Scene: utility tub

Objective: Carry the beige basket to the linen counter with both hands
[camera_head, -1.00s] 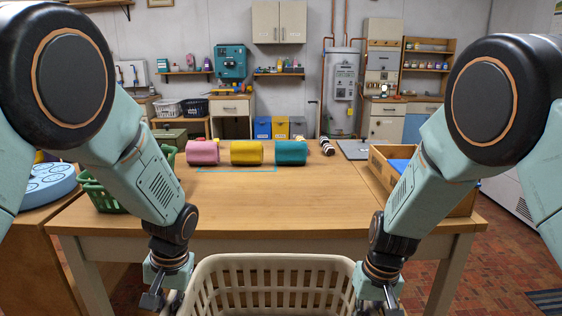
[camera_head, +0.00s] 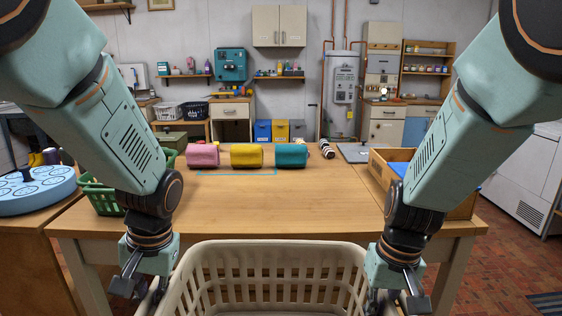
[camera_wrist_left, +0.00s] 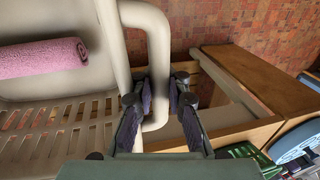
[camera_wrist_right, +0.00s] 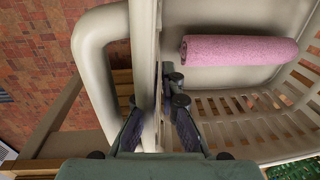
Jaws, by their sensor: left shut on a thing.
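The beige basket (camera_head: 278,250) is at the bottom middle of the head view, in front of the wooden counter (camera_head: 300,210). Its slatted far wall and rim show; its near part is cut off. A pink rolled towel (camera_wrist_left: 42,55) lies inside it, seen in both wrist views. My left gripper (camera_head: 143,291) is shut on the looped handle (camera_wrist_left: 158,50) at the basket's left end.
The counter's middle is clear.

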